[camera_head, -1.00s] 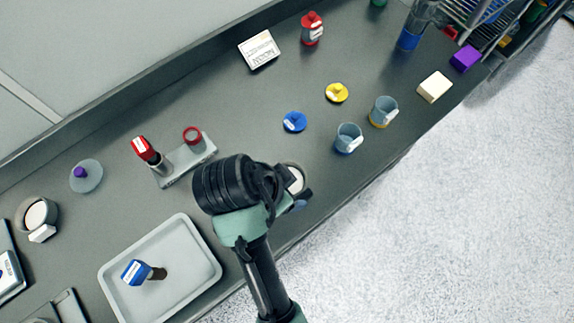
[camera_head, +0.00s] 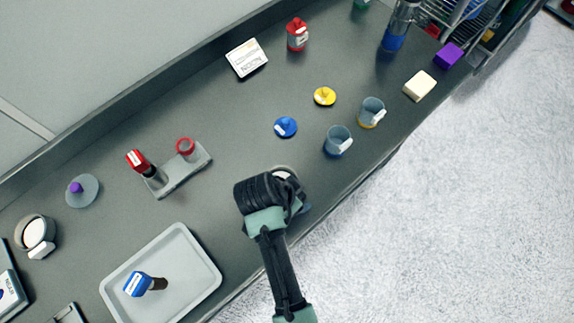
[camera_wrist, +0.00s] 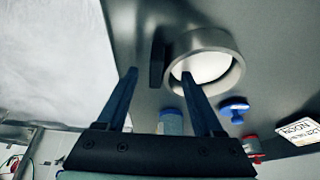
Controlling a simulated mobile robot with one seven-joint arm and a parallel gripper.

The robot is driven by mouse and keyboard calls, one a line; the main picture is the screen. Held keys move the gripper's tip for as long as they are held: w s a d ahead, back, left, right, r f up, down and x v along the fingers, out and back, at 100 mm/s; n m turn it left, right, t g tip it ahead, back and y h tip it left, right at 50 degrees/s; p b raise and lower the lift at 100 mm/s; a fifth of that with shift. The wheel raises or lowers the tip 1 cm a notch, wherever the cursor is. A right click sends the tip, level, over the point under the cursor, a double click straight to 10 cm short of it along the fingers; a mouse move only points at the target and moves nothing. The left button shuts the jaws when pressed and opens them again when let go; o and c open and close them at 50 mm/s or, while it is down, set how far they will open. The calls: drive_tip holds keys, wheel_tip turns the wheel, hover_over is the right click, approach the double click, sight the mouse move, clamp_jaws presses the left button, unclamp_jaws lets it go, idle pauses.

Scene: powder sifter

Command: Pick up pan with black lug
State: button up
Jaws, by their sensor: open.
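The pan with the black lug (camera_wrist: 204,60) is a round grey pan with a pale inside, lying on the dark bench. Its black lug (camera_wrist: 157,63) stands out from its left side in the wrist view. My gripper (camera_wrist: 159,73) is open and empty, with its fingertips on either side of the lug's lower end in the picture. The right fingertip overlaps the pan's rim in view; I cannot tell whether it touches. In the head view my wrist hides most of the pan, and only part of its rim and inside (camera_head: 285,171) shows.
A similar pan with a white lug (camera_head: 36,231) stands at the far left. Blue-marked (camera_head: 338,141) and yellow-marked (camera_head: 371,112) cups and a blue lid (camera_head: 286,127) are nearby. A grey tray (camera_head: 206,262) lies to the left. The bench's front edge is close.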

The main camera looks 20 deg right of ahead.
drive_tip(key=shift+w+d+f, duration=0.1)
drive_tip(key=shift+d+f, duration=0.15)
drive_tip(key=shift+f, duration=0.3)
clamp_jaws()
